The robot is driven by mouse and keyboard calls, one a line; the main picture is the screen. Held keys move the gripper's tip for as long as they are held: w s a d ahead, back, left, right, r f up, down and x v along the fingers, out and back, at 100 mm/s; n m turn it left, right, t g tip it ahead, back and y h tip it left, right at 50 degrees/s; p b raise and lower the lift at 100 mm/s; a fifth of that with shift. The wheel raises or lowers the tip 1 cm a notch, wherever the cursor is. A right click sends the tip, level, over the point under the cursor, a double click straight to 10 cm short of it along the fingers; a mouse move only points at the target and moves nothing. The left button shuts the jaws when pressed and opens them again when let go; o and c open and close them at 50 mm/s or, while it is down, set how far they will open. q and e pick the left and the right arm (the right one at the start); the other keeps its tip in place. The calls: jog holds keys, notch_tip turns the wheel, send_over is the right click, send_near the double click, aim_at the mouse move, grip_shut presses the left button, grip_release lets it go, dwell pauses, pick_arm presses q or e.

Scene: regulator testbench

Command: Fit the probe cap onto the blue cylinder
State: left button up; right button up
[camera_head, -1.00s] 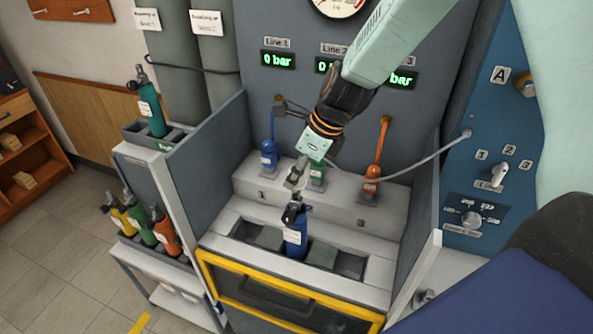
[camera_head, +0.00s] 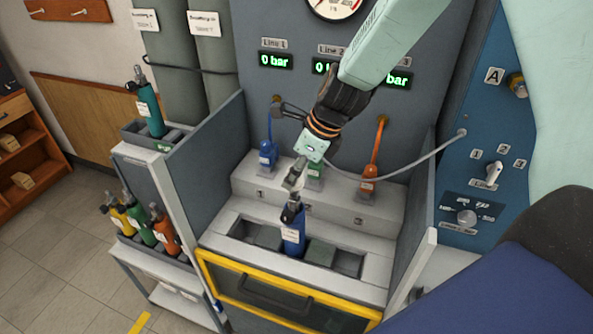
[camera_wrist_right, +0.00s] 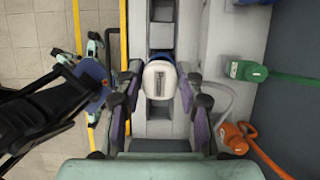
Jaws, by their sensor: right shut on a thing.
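The blue cylinder (camera_head: 293,243) stands upright in a slot of the bench's front rack, its dark valve at the top. My right gripper (camera_head: 296,176) comes down from the upper right, directly above the valve. It is shut on the probe cap, which is mostly hidden by the fingers in the head view. In the right wrist view the whitish cap (camera_wrist_right: 159,80) sits between the two fingers, with a bit of blue behind it. Cap and valve look very close; I cannot tell if they touch. My left gripper does not show clearly in either view.
A grey cable (camera_head: 410,170) runs from the gripper area to the blue panel (camera_head: 480,100). Blue, green and orange connectors (camera_head: 369,183) stand on the ledge behind the rack. Side walls (camera_head: 205,150) flank the bench. A side cart holds several cylinders (camera_head: 150,108).

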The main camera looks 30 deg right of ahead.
jog(key=shift+w+a+f, duration=0.1)
jog(key=shift+w, duration=0.2)
jog(key=shift+s, duration=0.2)
jog(key=shift+w+f, duration=0.2)
jog(key=shift+f, duration=0.1)
jog(key=shift+s+b, duration=0.15)
jog(key=shift+b, duration=0.15)
jog(key=shift+f, duration=0.35)
jog(key=shift+f+b, duration=0.15)
jog(key=shift+b, duration=0.15)
jog(key=shift+f, duration=0.3)
